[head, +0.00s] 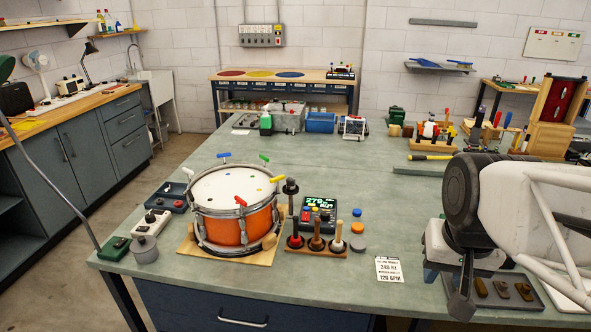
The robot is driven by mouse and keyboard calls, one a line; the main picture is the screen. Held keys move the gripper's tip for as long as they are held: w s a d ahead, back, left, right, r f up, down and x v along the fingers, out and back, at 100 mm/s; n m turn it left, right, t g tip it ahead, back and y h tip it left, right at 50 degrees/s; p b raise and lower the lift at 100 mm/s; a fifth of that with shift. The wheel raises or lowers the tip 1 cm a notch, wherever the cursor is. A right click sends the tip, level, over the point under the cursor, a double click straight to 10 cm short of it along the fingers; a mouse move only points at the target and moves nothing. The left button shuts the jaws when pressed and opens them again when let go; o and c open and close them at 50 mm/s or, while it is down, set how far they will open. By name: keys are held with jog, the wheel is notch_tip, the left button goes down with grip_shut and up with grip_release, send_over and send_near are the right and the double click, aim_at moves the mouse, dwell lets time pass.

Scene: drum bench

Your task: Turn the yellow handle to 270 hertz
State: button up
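An orange drum (240,228) with a white head stands on a wooden base at the front left of the bench. Small coloured handles stand around its rim: blue, green, white, red and a yellow handle (276,180) at the right. A dark display (319,206) right of the drum shows green digits that look like 270, with a smaller line below. A white card (389,269) lies on the bench; its small print appears to give a hertz value I cannot read surely. My gripper (461,304) points down at the right front, far from the yellow handle. Its finger opening is unclear.
A wooden rack of upright mallets (315,247) stands right of the drum, close to the yellow handle. A tray (505,290) with brown pieces is by my gripper. The middle of the bench (355,175) is clear.

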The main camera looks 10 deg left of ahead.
jog(key=w+a+r+m, duration=0.25)
jog(key=w+a, duration=0.35)
jog(key=w, duration=0.6)
jog(key=m+g, duration=0.2)
jog(key=m, duration=0.4)
send_over(277, 177)
jog(key=shift+n, duration=0.25)
notch_tip(277, 177, down, 5)
jog(key=shift+f, duration=0.1)
jog(key=shift+f, duration=3.85)
